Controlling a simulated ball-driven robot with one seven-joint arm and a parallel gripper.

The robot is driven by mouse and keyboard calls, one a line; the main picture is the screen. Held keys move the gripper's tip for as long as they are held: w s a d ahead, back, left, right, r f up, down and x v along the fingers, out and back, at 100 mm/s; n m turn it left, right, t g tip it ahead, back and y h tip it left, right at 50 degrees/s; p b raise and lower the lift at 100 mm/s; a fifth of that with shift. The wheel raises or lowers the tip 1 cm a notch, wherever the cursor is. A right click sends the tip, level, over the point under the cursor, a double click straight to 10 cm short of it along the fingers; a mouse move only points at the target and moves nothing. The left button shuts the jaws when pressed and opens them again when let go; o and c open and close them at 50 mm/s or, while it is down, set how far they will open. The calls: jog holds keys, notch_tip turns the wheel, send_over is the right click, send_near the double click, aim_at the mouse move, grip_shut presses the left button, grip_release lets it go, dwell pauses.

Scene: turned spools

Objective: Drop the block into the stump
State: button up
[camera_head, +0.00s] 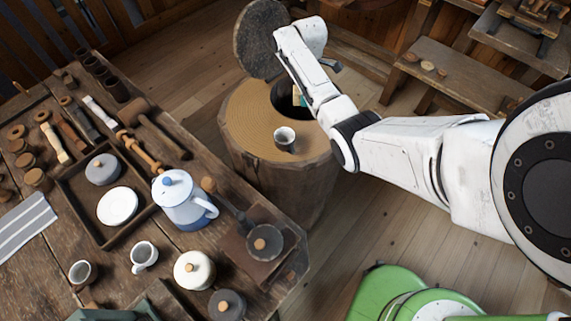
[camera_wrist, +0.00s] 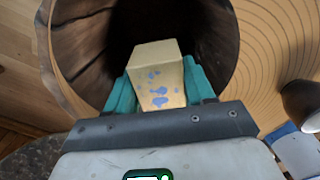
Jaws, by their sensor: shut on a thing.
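The stump (camera_head: 247,115) stands on the floor past the table, a cut log with a dark round hollow in its top. Its ringed top also shows in the wrist view (camera_wrist: 265,75), around the dark opening. A round dark lid (camera_head: 260,38) stands raised at the stump's back edge. My gripper (camera_wrist: 158,85) has teal fingers shut on a pale wooden block (camera_wrist: 160,75) with blue spots. The block is over the mouth of the hollow; its depth relative to the rim is hard to tell. In the head view my arm partly hides the hollow and the block.
A small cup (camera_head: 285,139) stands on the stump top beside the hollow. The wooden table (camera_head: 75,235) at left is crowded with a blue-white pot (camera_head: 182,200), a tray (camera_head: 85,211), spools and tools. Benches (camera_head: 455,75) stand at upper right. Floor around the stump is clear.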

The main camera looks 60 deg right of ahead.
jog(key=shift+f+b, duration=0.3)
jog(key=shift+f, duration=0.25)
jog(key=o, duration=1.2)
jog(key=shift+c, duration=0.2)
jog(key=shift+r, duration=0.1)
notch_tip(320, 180, up, 11)
jog(key=shift+f, duration=0.15)
jog(key=shift+f, duration=0.1)
